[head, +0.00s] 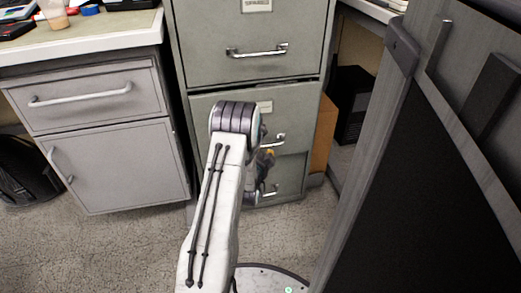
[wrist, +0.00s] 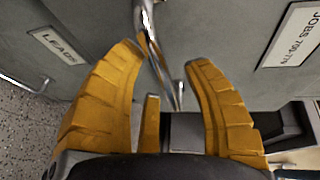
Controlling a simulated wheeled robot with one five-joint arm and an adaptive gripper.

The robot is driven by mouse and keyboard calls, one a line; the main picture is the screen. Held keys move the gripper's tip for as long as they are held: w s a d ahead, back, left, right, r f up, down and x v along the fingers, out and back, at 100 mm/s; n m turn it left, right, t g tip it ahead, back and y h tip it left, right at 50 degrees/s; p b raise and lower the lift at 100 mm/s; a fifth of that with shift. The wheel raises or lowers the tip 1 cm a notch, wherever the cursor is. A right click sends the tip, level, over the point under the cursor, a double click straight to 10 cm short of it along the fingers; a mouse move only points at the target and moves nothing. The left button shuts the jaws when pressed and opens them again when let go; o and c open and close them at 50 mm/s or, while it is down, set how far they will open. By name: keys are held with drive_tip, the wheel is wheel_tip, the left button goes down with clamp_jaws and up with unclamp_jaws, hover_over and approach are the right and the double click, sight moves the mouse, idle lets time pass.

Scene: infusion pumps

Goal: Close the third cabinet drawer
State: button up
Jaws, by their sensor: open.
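The grey-green filing cabinet (head: 200,50) stands ahead in the head view, with several drawer fronts stacked. The upper visible drawer has a metal handle (head: 257,51) and looks flush. Below it is a middle drawer front (head: 298,108), and lower still a drawer handle (head: 268,191), both partly hidden by my arm. I cannot tell how far these drawers stand out. My gripper (head: 265,160) is in front of the lower fronts. In the wrist view its orange fingers (wrist: 167,55) are spread, with a metal handle (wrist: 152,40) between their tips; contact is unclear.
A desk unit with a drawer and door (head: 110,150) stands at left, a black bag (head: 28,170) beside it. A dark panel (head: 430,180) with a grey frame fills the right side. Carpet (head: 130,245) is clear at lower left. A cardboard piece (head: 323,133) stands right of the cabinet.

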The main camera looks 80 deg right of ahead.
drive_tip(key=shift+d, duration=0.1)
drive_tip(key=shift+c, duration=0.2)
clamp_jaws()
idle(0.4)
